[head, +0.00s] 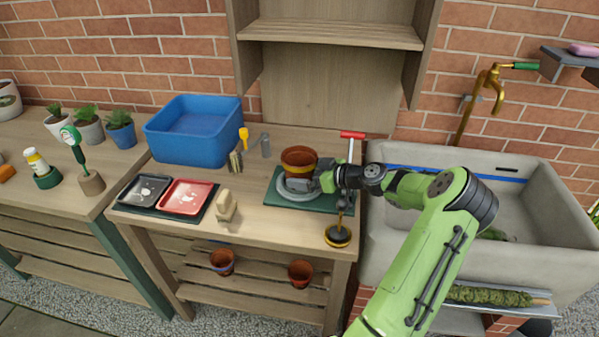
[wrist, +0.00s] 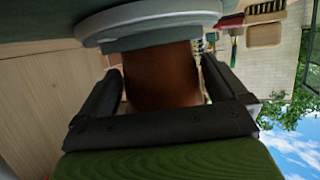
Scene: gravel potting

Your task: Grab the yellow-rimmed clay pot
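The clay pot (head: 299,158) stands upright on a round grey saucer (head: 290,193) on the work table. My gripper (head: 318,182) is low at the pot's right side. In the wrist view, which is upside down, the pot (wrist: 163,78) lies between the two dark fingers of my gripper (wrist: 160,75), with the saucer (wrist: 150,22) at its base. The fingers flank the pot closely. I cannot tell whether they press on it. The pot's rim is hidden behind the gripper there.
A green mat (head: 330,203) lies under the saucer. A red-handled tool (head: 351,137) stands behind my arm, and a black-and-gold round object (head: 338,236) is in front. A blue tub (head: 195,130) and trays (head: 185,197) are left. A blue-rimmed pot (head: 222,262) and another pot (head: 300,273) sit below.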

